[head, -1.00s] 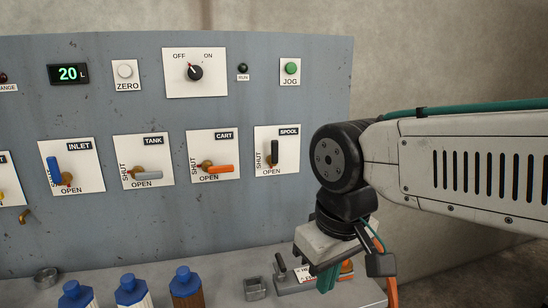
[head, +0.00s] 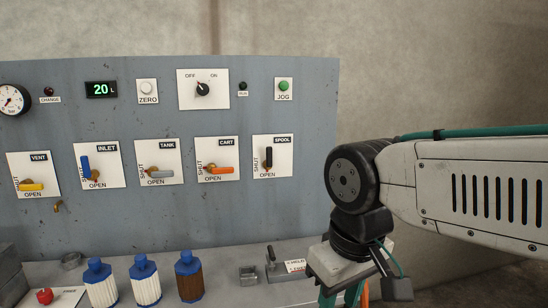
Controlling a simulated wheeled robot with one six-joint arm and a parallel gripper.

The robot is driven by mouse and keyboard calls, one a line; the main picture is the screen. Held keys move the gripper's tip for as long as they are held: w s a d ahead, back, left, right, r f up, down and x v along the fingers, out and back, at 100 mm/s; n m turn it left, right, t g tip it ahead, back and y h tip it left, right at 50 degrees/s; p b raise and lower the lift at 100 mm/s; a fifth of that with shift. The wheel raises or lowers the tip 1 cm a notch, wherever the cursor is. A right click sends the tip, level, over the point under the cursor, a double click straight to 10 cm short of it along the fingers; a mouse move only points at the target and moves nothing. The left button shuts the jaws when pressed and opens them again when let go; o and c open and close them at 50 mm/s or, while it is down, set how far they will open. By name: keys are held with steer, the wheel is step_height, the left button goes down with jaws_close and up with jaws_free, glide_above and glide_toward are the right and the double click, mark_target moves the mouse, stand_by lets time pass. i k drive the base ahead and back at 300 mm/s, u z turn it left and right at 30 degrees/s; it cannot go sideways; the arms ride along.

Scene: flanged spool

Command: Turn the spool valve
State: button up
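The spool valve is a black lever (head: 268,157) on a white plate (head: 285,164) labelled SPOOL, at the right end of the valve row in the head view. The lever stands upright beside the SHUT lettering, with OPEN printed below it. My gripper (head: 343,298) hangs pointing down at the lower right, below and to the right of the spool plate and apart from it. Its green fingers are partly cut off by the bottom edge of the picture, so their tips and opening are not clear.
To the left are the CART (head: 225,170), TANK (head: 160,174), INLET (head: 86,166) and VENT (head: 32,187) valves. Blue-capped bottles (head: 144,283) and a small metal fixture (head: 270,259) stand on the bench (head: 225,257) below. The panel between spool valve and bench is clear.

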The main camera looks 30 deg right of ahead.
mark_target(268, 164)
steer(key=u, duration=0.4)
steer(key=i, duration=0.65)
steer(key=z, duration=1.5)
